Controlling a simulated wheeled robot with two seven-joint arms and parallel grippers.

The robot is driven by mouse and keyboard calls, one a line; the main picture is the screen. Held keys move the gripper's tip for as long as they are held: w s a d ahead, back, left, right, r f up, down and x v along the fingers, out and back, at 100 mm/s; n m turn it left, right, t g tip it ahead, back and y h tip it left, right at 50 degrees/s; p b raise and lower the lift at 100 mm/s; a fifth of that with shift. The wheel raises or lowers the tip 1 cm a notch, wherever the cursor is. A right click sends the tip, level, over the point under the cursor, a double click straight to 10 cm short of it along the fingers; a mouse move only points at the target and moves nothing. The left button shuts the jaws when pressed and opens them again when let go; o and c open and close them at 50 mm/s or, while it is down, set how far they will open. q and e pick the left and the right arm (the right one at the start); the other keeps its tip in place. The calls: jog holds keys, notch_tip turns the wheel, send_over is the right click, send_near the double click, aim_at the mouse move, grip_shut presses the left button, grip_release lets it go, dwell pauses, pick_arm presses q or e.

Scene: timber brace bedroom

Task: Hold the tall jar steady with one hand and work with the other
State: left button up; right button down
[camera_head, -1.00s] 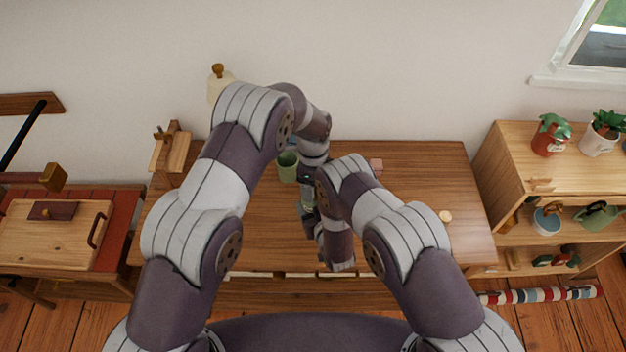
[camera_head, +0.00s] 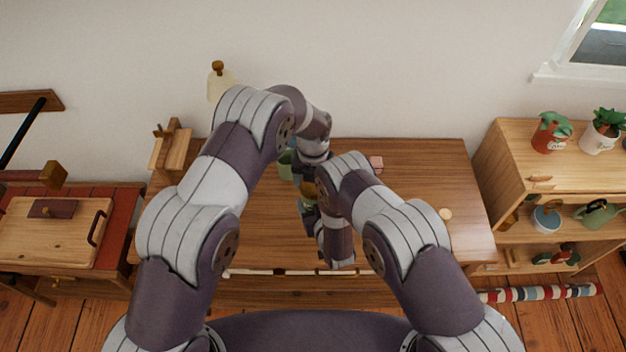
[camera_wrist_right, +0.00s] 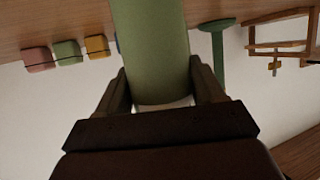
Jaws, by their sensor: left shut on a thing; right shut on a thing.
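A tall green cylinder (camera_wrist_right: 150,30), which looks like the jar, fills the middle of the right wrist view. My right gripper (camera_wrist_right: 160,75) is shut on it, one dark finger on each side. The cylinder's far end runs out of the picture. In the head view, my left gripper (camera_head: 307,176) is over the middle of the table, mostly covered by my arms. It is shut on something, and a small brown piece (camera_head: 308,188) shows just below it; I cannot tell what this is. A green vessel (camera_head: 286,164) shows in part beside my left wrist.
The wooden table (camera_head: 430,190) is mostly clear on the right, with a pink block (camera_head: 376,163) and a small pale disc (camera_head: 446,214). Green (camera_wrist_right: 68,52) and yellow (camera_wrist_right: 97,46) blocks stand near the pink one. A shelf with potted plants (camera_head: 552,133) stands right.

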pick_arm(q)
jog(key=o, duration=1)
jog(key=shift+r, duration=2.3)
jog(key=shift+c, duration=0.3)
